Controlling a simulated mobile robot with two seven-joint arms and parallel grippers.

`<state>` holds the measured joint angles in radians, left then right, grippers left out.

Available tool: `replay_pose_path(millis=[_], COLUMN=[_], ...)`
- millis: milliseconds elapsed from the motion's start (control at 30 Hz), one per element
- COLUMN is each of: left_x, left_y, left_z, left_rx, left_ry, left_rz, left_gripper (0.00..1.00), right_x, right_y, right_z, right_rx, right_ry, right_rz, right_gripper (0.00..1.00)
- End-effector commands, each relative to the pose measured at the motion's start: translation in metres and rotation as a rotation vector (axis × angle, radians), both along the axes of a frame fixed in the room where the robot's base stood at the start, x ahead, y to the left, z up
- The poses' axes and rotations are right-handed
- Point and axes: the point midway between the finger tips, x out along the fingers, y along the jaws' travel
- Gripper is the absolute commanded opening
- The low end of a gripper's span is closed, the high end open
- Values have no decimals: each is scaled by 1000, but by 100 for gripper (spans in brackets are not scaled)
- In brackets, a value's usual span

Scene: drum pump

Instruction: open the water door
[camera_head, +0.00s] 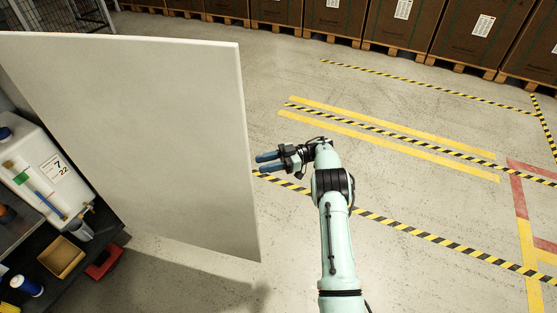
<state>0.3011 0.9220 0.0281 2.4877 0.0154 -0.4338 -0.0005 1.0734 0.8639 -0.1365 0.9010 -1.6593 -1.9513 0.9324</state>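A large pale door panel (150,130) stands swung out on the left, its free edge toward the middle of the view. My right gripper (263,163) is just right of that edge, with its two blue-tipped fingers spread apart and nothing between them. It points left toward the panel; whether it touches the panel cannot be told. No handle shows on the visible face of the door. My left gripper is not in view.
A dark shelf beside the container holds a yellow bin (62,257), a red object (104,262) and a blue-and-white spool (26,286). Brown boxes on pallets (400,25) line the back. The floor right of the door is clear, with striped tape (440,240).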

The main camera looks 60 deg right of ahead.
Motion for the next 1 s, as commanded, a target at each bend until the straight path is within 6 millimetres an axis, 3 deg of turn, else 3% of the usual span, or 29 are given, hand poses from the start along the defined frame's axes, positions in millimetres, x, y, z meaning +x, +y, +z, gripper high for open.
replay_pose_path(millis=[100,333,1000], left_x=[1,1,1], left_y=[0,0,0], left_z=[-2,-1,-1], left_rx=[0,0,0], left_ry=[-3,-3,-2], left_rz=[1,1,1], left_gripper=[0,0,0], right_x=[-18,-34,-39], right_y=[-19,-35,-39], right_z=[-2,-1,0], right_rx=[-2,1,1], right_ry=[1,-3,-1], right_rz=[-2,3,1], right_gripper=[37,37,37])
